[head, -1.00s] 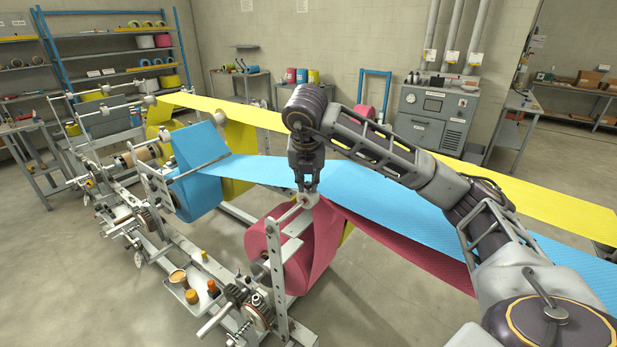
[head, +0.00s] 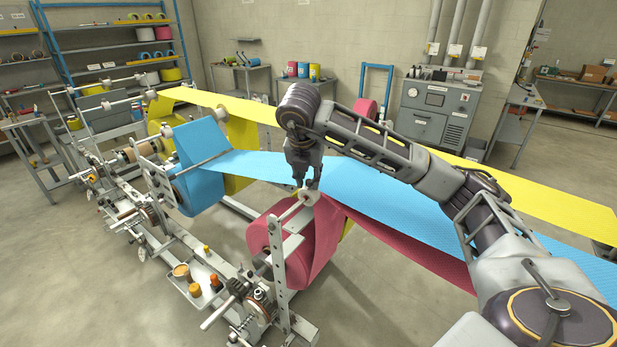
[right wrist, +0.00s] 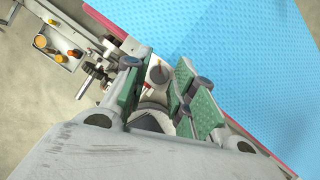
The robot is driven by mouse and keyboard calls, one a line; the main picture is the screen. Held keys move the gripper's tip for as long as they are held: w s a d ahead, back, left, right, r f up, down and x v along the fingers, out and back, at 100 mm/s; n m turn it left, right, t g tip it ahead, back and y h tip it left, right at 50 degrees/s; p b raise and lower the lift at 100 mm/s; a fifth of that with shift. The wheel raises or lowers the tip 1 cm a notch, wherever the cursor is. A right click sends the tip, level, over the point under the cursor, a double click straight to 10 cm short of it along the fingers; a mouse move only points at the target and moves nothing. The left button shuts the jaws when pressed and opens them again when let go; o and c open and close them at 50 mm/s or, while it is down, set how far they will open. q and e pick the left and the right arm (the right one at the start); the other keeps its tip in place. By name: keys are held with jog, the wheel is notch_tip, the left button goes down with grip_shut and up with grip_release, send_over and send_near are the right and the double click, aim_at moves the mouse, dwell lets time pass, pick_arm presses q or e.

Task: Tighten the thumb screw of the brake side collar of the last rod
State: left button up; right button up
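The last rod (head: 290,213) runs above the magenta roll (head: 262,238). A pale round collar (head: 310,197) sits at its far end. My right gripper (head: 307,186) points down just above this collar, its fingers apart. In the right wrist view, the gripper's green-padded fingers (right wrist: 160,92) stand on either side of a pale part with a small red mark (right wrist: 159,74), which looks like the collar. The thumb screw is too small to make out clearly, and I cannot tell whether a finger touches it. My left gripper is not in view.
The blue web (head: 380,205) passes close behind my right gripper, with the yellow web (head: 450,170) beyond. A perforated upright (head: 279,265) and a small tray with orange-topped containers (head: 200,285) stand at the near side.

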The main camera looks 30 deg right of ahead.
jog(key=shift+o, duration=0.8)
jog(key=shift+f, duration=0.1)
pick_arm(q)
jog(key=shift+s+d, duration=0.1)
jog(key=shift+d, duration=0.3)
pick_arm(e)
jog(key=shift+r, duration=0.2)
jog(key=shift+s+a+r, duration=0.15)
jog(key=shift+a+r, duration=0.05)
jog(key=shift+r, duration=0.25)
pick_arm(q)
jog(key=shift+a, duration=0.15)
pick_arm(e)
jog(key=v, duration=1)
jog(key=shift+r, duration=0.25)
jog(key=shift+s, duration=0.1)
jog(key=shift+a, duration=0.1)
dwell(0.6)
